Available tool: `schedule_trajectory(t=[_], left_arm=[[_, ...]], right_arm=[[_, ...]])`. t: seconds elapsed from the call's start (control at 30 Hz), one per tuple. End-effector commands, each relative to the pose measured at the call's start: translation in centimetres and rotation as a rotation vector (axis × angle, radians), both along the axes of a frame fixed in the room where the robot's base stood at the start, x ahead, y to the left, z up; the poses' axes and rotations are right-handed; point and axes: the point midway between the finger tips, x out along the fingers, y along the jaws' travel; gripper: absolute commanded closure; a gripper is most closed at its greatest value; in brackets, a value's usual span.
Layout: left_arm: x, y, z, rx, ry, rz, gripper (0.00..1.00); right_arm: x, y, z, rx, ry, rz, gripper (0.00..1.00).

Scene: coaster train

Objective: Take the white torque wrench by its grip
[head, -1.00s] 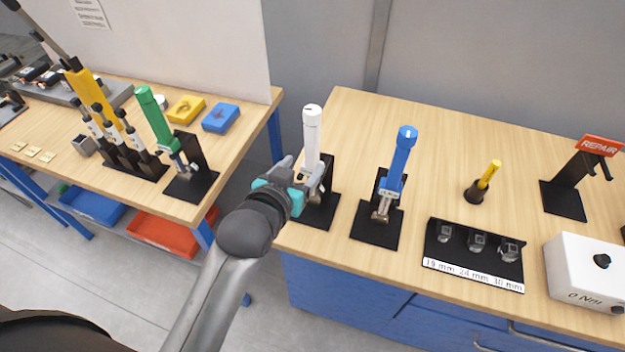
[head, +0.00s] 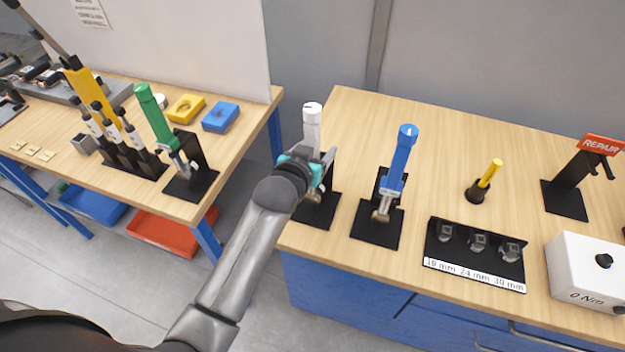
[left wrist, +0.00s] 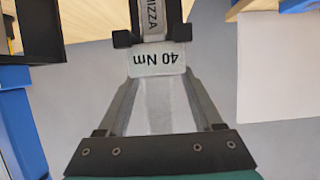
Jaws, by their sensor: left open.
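The white torque wrench (head: 312,120) stands upright in its black stand (head: 318,212) near the left edge of the right-hand bench. My left gripper (head: 322,163) is at the wrench, below its white top, and hides part of it. In the left wrist view the wrench (left wrist: 157,62), with a "40 Nm" label, lies between the open fingers of my left gripper (left wrist: 154,38). Whether the fingers touch it I cannot tell. My right gripper is not in view.
A blue wrench (head: 402,160) stands close on the right. Beyond it are a socket tray (head: 474,272), a yellow-handled tool (head: 490,173) and a white box (head: 590,270). A green wrench (head: 155,115) stands on the left bench. The back of the right-hand bench is clear.

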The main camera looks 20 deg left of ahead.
Motion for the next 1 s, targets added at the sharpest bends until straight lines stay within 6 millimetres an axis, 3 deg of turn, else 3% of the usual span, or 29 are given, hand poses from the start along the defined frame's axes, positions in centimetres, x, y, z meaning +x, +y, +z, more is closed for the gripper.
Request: schedule_trajectory(t=[0.27, 0.87, 1.0], left_arm=[[0.24, -0.02, -0.07, 0.000, -0.001, 0.000, 0.32], [0.22, -0.02, -0.08, 0.001, 0.000, 0.000, 0.98], [0.21, -0.02, -0.09, 0.001, 0.000, 0.000, 1.00]], right_arm=[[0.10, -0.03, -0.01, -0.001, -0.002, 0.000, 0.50], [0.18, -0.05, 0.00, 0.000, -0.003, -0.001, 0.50], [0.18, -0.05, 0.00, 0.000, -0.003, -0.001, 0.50]])
